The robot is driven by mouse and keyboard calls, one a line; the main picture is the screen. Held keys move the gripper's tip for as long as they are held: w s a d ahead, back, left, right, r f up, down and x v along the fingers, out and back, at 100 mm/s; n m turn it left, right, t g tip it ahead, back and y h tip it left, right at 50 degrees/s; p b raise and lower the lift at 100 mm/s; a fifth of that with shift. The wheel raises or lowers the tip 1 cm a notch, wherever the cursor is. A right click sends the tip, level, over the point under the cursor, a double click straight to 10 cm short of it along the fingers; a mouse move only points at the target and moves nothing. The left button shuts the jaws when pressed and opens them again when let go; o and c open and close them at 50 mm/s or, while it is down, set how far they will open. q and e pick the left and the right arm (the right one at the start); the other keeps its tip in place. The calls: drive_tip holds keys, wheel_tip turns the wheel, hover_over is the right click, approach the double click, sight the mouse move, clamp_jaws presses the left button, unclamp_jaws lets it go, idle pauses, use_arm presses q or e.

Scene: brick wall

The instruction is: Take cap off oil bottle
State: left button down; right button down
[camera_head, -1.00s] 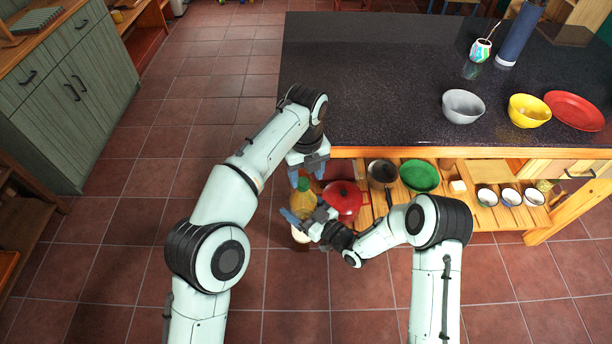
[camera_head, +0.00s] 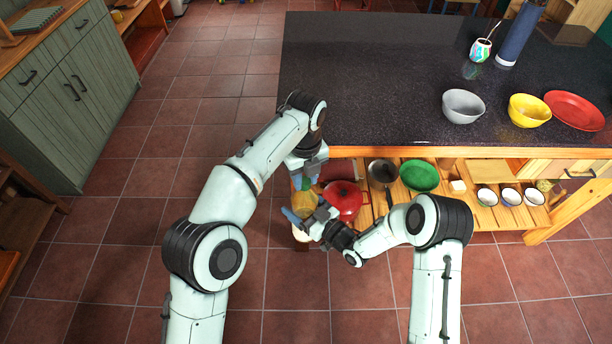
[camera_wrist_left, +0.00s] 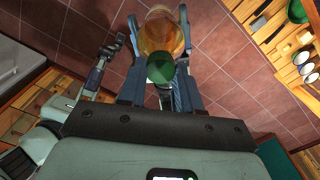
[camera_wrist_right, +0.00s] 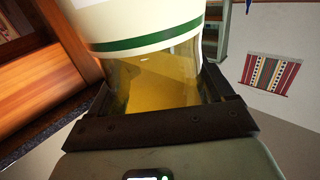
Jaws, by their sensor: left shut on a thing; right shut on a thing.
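The oil bottle (camera_head: 305,202) is amber with a pale label. It is beside the front left corner of the counter, between my two grippers. Its green cap (camera_wrist_left: 160,67) shows in the left wrist view, between the fingers of my left gripper (camera_head: 307,182), which is shut on it. In the head view the left fingers mostly cover the cap. My right gripper (camera_head: 297,214) is shut on the bottle body. The right wrist view shows the amber body (camera_wrist_right: 150,78) and its white label with a green band close up between the fingers.
A red pot (camera_head: 343,200) sits on the wooden lower shelf just right of the bottle, with a green bowl (camera_head: 420,176) farther right. The dark counter top (camera_head: 370,80) overhangs behind my left gripper. The tiled floor to the left is clear.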

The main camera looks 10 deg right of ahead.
use_arm(q)
drive_tip(key=n, duration=0.3)
drive_tip(key=d+n, duration=0.1)
drive_tip(key=n, duration=0.2)
drive_tip(key=shift+r, duration=0.1)
drive_tip(key=n, duration=0.4)
drive_tip(key=shift+w, duration=0.15)
drive_tip(key=n, duration=0.4)
drive_tip(key=shift+w+a+n, duration=0.1)
drive_tip(key=shift+n, duration=0.3)
drive_tip(key=n, duration=0.6)
drive_tip(key=shift+w+a+r+n, duration=0.1)
drive_tip(key=shift+n, duration=0.3)
drive_tip(key=n, duration=0.6)
drive_tip(key=shift+a+n, duration=0.2)
drive_tip(key=shift+n, duration=0.1)
drive_tip(key=n, duration=0.4)
drive_tip(key=shift+a+n, duration=0.1)
drive_tip(key=shift+n, duration=0.2)
drive_tip(key=n, duration=0.4)
drive_tip(key=shift+a, duration=0.1)
drive_tip(key=n, duration=0.5)
drive_tip(key=shift+s+n, duration=0.2)
drive_tip(key=shift+n, duration=0.1)
